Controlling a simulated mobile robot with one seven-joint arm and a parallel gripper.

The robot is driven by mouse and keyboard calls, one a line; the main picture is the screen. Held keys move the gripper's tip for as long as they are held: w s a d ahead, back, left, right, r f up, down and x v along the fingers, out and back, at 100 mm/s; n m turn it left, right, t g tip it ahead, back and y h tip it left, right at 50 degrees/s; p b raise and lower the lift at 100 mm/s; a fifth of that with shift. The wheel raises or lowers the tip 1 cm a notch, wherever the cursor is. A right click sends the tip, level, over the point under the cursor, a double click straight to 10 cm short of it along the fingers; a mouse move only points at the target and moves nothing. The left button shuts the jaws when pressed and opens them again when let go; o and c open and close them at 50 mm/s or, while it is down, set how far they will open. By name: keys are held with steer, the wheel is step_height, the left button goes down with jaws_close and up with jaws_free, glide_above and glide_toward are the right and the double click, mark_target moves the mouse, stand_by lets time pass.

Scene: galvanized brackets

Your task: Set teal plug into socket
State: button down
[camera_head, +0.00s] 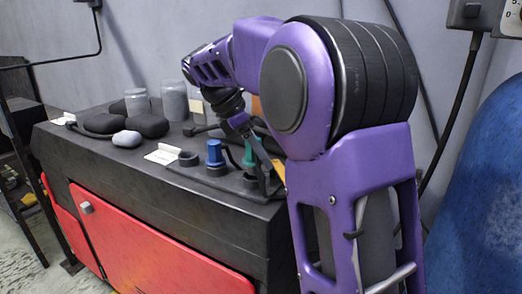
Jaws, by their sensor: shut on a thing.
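The teal plug (249,154) is partly hidden behind my gripper's dark fingers at the right end of the black bench top (138,167). My gripper (257,157) points down and is shut on the teal plug. A dark ring-shaped socket (253,181) stands just below it. I cannot tell whether the plug is inside that socket or above it. A blue plug (215,153) stands upright in a dark socket to the left. Another dark socket (188,159) farther left looks empty.
Clear jars (174,101), dark rounded lumps (149,125) and a grey lump (127,139) sit on the left of the bench. White cards (164,154) lie near the front. A red cabinet front (150,235) is below. A blue drum (485,190) stands at right.

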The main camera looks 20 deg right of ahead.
mark_target(261, 163)
steer(key=shift+f+b, duration=0.55)
steer(key=shift+f, duration=1)
jaws_free()
steer(key=shift+r, duration=0.1)
steer(key=p+v, duration=0.1)
steer(key=v, duration=1.6)
steer(key=shift+r+p, duration=0.2)
steer(key=shift+p, duration=0.1)
steer(key=shift+f, duration=0.15)
steer(key=b+x, duration=0.1)
steer(key=x, duration=1.6)
steer(key=shift+f, duration=0.1)
